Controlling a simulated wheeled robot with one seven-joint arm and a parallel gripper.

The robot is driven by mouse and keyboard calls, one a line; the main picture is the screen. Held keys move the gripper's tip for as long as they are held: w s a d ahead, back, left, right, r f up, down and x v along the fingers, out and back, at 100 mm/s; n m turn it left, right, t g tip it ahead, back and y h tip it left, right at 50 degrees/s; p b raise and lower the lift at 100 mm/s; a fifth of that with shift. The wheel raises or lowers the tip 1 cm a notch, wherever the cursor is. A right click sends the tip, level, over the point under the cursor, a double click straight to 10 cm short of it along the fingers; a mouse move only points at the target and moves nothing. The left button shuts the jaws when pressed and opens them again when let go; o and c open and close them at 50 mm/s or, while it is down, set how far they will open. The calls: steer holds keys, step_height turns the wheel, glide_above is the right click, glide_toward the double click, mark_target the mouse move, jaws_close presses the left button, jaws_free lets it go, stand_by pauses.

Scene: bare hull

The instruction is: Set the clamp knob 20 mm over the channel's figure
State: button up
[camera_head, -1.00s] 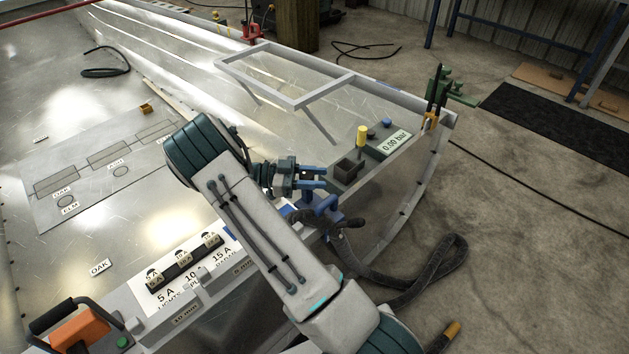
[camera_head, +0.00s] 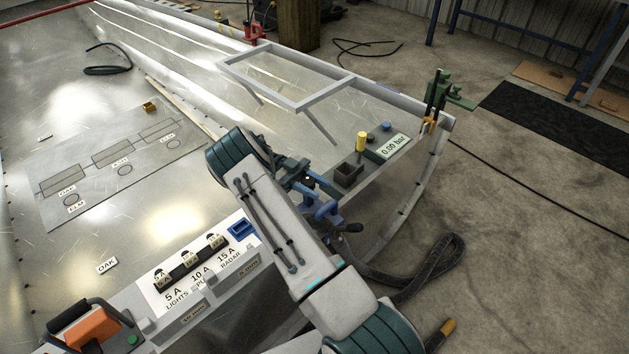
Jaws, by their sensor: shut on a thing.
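My gripper (camera_head: 308,186) is at the near edge of the hull, low beside a blue clamp (camera_head: 327,212). Its blue fingers are shut on part of that clamp; the exact hold is partly hidden by my wrist. A dark handle-like end (camera_head: 353,228) sticks out from the clamp to the right. I cannot tell which part is the knob. Small labels sit on the front face of the grey channel: one seems to read 10 mm (camera_head: 193,313), another seems to read 5 mm (camera_head: 248,268).
A dark open box (camera_head: 347,173), a yellow cylinder (camera_head: 362,141) and a 0.00 bar display (camera_head: 393,146) stand right of my gripper. A fuse panel (camera_head: 205,265) and blue tray (camera_head: 242,229) lie left.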

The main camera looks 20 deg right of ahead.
stand_by(0.4)
steer(key=o, duration=1)
steer(key=s+d+r, duration=0.8)
steer(key=r, duration=0.3)
steer(key=shift+d+p, duration=0.2)
steer(key=shift+p, duration=0.1)
